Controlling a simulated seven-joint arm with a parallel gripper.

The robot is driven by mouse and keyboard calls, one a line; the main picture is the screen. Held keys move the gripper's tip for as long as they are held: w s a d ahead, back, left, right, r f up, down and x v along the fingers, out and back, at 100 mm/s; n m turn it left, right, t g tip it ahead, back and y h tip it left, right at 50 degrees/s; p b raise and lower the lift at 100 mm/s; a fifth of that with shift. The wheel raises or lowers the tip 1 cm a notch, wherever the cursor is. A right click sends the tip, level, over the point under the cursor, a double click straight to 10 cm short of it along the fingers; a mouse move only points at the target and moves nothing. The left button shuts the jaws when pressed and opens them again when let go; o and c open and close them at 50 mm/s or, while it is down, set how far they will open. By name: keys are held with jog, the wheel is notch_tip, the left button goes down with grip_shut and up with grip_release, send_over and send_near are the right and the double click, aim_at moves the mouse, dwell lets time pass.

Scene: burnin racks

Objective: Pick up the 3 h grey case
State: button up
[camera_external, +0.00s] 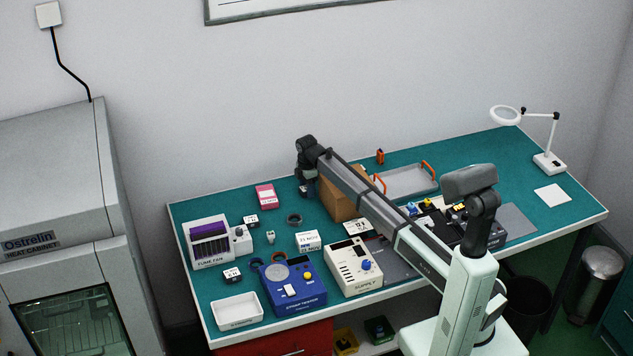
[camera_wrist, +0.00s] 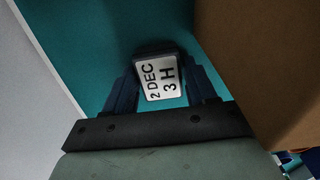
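The case labelled "2 DEC 3 H" (camera_wrist: 162,78) shows in the wrist view, a small dark body with a white label. It lies between the two fingers of my gripper (camera_wrist: 162,70), with one finger close along each side. I cannot make out a clear gap, nor whether the fingers press on it. In the external view my gripper (camera_external: 307,188) points down at the back of the bench, just left of a brown box. The case is too small and dark there to tell from the fingers, and whether it rests on the bench is unclear.
The brown box (camera_external: 340,195) stands close to the right of my gripper; its side (camera_wrist: 265,65) fills the wrist view's right. A pink case (camera_external: 267,196) and a dark ring (camera_external: 294,219) lie to the left. The white bench edge (camera_wrist: 55,65) and wall are close at left.

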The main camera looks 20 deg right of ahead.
jog(key=c, duration=0.8)
jog(key=shift+o, duration=0.2)
